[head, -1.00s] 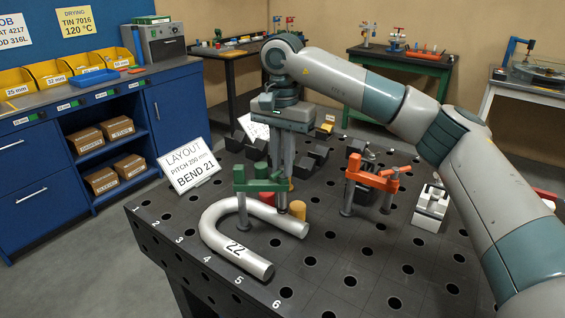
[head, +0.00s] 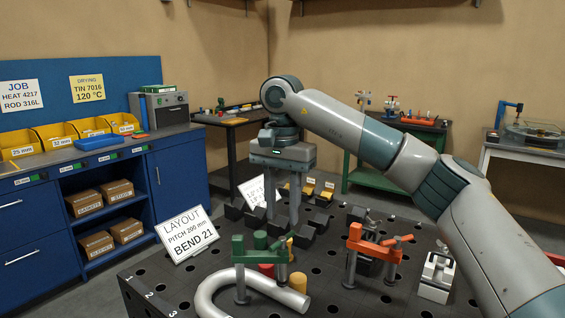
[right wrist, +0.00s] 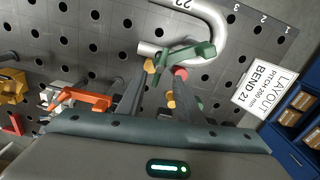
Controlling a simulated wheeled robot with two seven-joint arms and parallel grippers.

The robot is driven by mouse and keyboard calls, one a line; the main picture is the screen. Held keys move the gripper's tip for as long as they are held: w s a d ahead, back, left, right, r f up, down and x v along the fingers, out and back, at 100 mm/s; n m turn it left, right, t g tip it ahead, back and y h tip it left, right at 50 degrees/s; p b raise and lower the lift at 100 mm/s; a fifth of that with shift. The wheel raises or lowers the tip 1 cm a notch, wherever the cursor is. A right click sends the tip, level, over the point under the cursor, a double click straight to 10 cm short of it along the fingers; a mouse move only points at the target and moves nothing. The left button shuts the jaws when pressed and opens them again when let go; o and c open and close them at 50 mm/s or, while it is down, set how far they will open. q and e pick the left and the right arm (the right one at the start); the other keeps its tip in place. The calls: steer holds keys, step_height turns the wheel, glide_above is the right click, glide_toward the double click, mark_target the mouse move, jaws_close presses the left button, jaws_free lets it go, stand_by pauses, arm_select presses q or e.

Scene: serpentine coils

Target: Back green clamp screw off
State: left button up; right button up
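The green clamp (head: 258,250) stands on the black perforated table at the bent silver tube (head: 225,285). Its post stands to the left and its screw end is at the right, near a yellow peg (head: 299,282). In the right wrist view the green clamp (right wrist: 187,55) crosses the tube's end, just beyond my fingertips. My right gripper (head: 283,215) points down, behind and above the clamp. Its two fingers are apart with nothing seen between them. The screw's fine detail is too small to tell. My left gripper is not in view.
A layout sign (head: 187,234) stands at the left table edge. Dark blocks lie behind.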

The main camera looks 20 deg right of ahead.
mark_target(282, 237)
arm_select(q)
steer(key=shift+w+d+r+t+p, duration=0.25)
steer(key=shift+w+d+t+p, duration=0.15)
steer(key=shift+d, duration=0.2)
arm_select(e)
step_height(282, 237, up, 11)
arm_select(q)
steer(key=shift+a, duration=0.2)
